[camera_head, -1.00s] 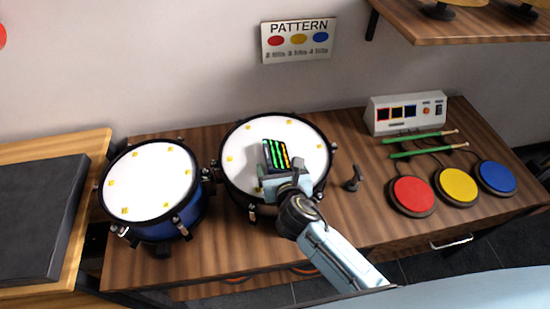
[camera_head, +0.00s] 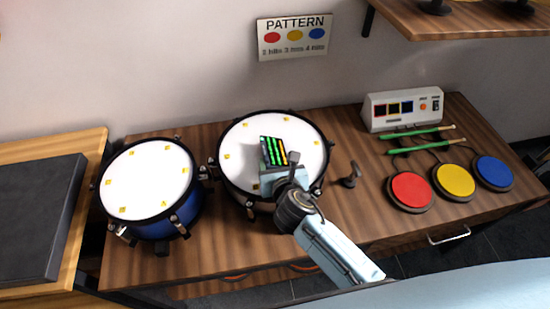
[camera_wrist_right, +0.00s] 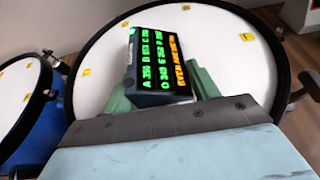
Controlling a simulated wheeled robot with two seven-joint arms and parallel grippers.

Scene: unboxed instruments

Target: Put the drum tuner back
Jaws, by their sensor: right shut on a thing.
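The drum tuner (camera_head: 273,151) is a small dark box with a lit display of green and orange characters. My right gripper (camera_head: 279,168) is shut on it and holds it over the white head of the right drum (camera_head: 239,170). In the right wrist view the tuner (camera_wrist_right: 158,60) sits between the greenish fingers (camera_wrist_right: 160,88), its display facing the camera. I cannot tell whether the tuner touches the drum head. A small dark stand (camera_head: 350,177) is on the table right of the drum. My left gripper is not in view.
A second, blue-sided drum (camera_head: 148,180) stands to the left. Red (camera_head: 410,190), yellow (camera_head: 454,181) and blue (camera_head: 493,173) pads, green drumsticks (camera_head: 418,147) and a control box (camera_head: 402,108) are on the right. The front of the wooden table (camera_head: 225,245) has clear room.

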